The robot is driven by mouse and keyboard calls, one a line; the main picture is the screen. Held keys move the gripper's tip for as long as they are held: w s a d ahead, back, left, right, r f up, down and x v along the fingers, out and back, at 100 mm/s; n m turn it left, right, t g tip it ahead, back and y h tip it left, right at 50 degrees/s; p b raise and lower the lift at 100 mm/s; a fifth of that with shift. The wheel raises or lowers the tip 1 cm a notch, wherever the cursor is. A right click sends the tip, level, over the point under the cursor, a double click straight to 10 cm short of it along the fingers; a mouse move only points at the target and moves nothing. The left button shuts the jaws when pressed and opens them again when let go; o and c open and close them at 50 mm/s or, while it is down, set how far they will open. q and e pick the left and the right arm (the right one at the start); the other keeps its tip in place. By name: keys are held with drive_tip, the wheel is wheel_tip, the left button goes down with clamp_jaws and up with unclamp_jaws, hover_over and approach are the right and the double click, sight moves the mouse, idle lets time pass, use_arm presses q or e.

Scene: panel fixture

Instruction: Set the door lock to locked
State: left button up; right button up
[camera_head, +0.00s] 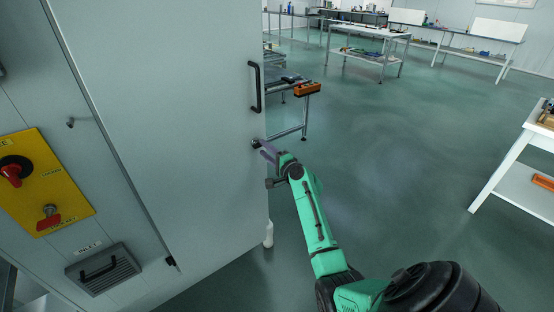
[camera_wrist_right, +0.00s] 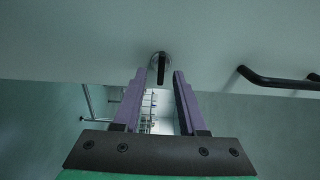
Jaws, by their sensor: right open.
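The door lock (camera_wrist_right: 159,66) is a small round metal fitting with a dark, narrow knob on the grey cabinet door (camera_head: 185,90). In the wrist view the knob stands roughly in line with the fingers. My right gripper (camera_wrist_right: 157,80) is open, with its two purple fingers on either side of the lock's lower part; whether they touch it I cannot tell. In the head view the right gripper (camera_head: 264,148) is at the door's right edge, below the black handle (camera_head: 256,87), and partly covers the lock. My left gripper is not in view.
A yellow panel (camera_head: 45,185) with a red rotary switch and a red knob is on the left. A vented inlet (camera_head: 103,275) is below it. A workbench (camera_head: 290,90) stands behind the door, and a white table (camera_head: 525,165) at right. The floor between is clear.

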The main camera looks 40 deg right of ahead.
drive_tip(key=s+b, duration=0.1)
drive_tip(key=s, duration=1.2)
drive_tip(key=shift+s, duration=0.25)
drive_tip(key=shift+a, duration=0.1)
drive_tip(key=s+a+f+n+g, duration=0.2)
drive_tip(key=f+g, duration=0.1)
drive_tip(key=f, duration=0.8)
drive_tip(key=s+a+f+n+g, duration=0.2)
drive_tip(key=a+f, duration=0.1)
drive_tip(key=f, duration=0.7)
drive_tip(key=s+a+f+n+g, duration=0.2)
drive_tip(key=s+f+g, duration=0.1)
drive_tip(key=f, duration=0.8)
drive_tip(key=s+a+f+n+g, duration=0.3)
drive_tip(key=s+f+n, duration=0.1)
drive_tip(key=s+f, duration=0.4)
drive_tip(key=s+a+f+n+g, duration=0.2)
drive_tip(key=s+a+f+n, duration=0.15)
drive_tip(key=s+f, duration=0.45)
drive_tip(key=s+f+n+g, duration=0.2)
drive_tip(key=s+n, duration=0.1)
drive_tip(key=s, duration=0.5)
drive_tip(key=s+f+n+g, duration=0.2)
drive_tip(key=s+n, duration=0.2)
drive_tip(key=s, duration=0.3)
drive_tip(key=shift+s+a+f, duration=0.3)
drive_tip(key=shift+s, duration=0.1)
drive_tip(key=shift+n, duration=0.25)
